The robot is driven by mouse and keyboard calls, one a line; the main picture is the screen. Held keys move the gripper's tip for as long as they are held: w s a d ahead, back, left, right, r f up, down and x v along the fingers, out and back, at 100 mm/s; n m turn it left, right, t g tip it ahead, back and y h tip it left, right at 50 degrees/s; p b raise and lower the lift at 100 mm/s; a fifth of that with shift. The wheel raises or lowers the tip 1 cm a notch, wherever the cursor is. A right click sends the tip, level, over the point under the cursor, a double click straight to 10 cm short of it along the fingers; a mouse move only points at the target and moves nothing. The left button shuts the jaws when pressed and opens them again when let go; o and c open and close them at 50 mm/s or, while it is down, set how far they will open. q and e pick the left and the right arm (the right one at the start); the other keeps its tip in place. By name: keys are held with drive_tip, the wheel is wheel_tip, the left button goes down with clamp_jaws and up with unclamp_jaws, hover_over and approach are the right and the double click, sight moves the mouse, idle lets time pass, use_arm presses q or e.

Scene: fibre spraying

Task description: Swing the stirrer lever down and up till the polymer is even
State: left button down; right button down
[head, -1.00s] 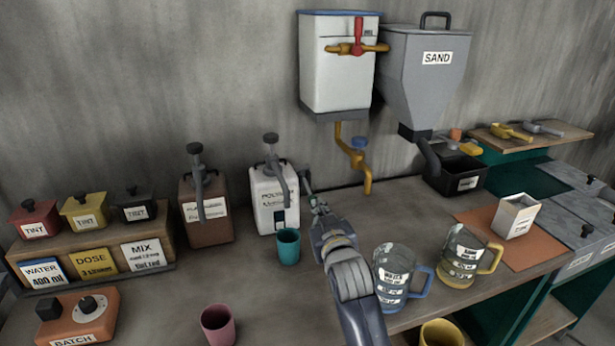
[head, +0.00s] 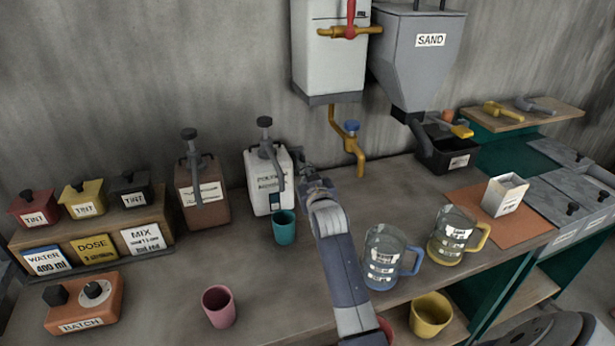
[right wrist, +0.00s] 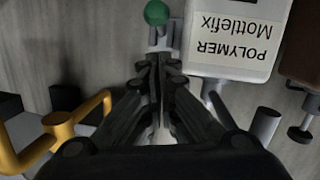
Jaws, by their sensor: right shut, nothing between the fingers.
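The white polymer container (head: 268,182) stands at the back of the bench with a dark-topped pump. In the right wrist view its labelled body (right wrist: 230,45) appears upside down. A green ball knob (right wrist: 157,12) and a grey metal piece beside the container look like its stirrer lever; in the head view the lever is mostly hidden by my arm. My right gripper (head: 304,172) is at the container's right side. In the wrist view its fingers (right wrist: 160,62) are shut, with the tips at the grey piece below the knob; contact is unclear. My left gripper is out of view.
A teal cup (head: 284,227) stands in front of the polymer container, and a brown container (head: 202,195) is to its left. The yellow tap (head: 352,150) hangs to the gripper's right. Two glass jugs (head: 385,257) (head: 455,235) stand right of my arm.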

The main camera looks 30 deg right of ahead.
drive_tip(key=f, duration=0.1)
drive_tip(key=w+f, duration=0.1)
drive_tip(key=d, duration=0.1)
drive_tip(key=shift+w+f, duration=0.25)
drive_tip(key=shift+f, duration=0.15)
wheel_tip(320, 180, down, 3)
drive_tip(key=t+b, duration=0.1)
drive_tip(key=b, duration=0.4)
drive_tip(key=shift+f+h, duration=0.2)
drive_tip(key=shift+h, duration=0.1)
drive_tip(key=shift+r, duration=0.1)
